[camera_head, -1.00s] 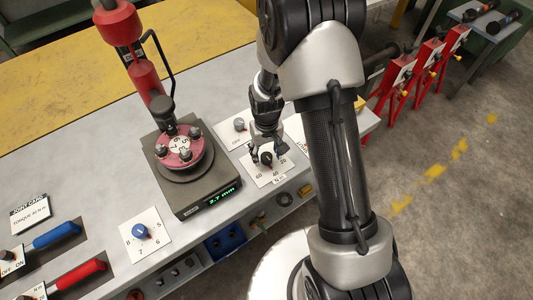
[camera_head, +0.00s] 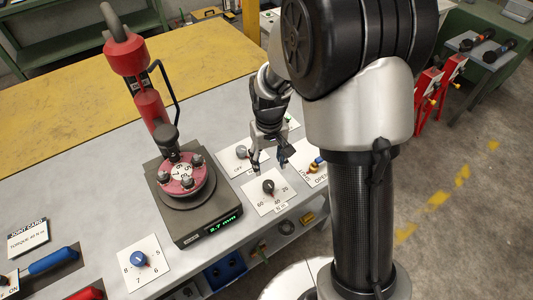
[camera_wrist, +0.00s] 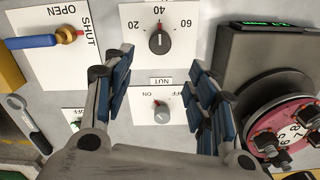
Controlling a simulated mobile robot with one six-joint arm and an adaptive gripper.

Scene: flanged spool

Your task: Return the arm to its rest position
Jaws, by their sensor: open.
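My gripper (camera_head: 270,162) hangs open and empty above the bench, just behind the black torque dial (camera_head: 268,187) in the head view. The dial sits on a white plate marked 20, 40 and 60. In the wrist view my two fingers (camera_wrist: 160,105) are spread apart. The torque dial (camera_wrist: 159,41) shows beyond them, and a grey ON/OFF knob (camera_wrist: 161,113) shows between them. My arm stands upright at the right of the head view and hides part of the bench.
A red press (camera_head: 150,100) stands over the flanged spool (camera_head: 181,177) on a dark base whose display reads 2.7 mm. A blue-handled OPEN/SHUT valve (camera_wrist: 40,41) and a blue dial (camera_head: 139,259) are nearby. Red stands (camera_head: 425,95) are at the right.

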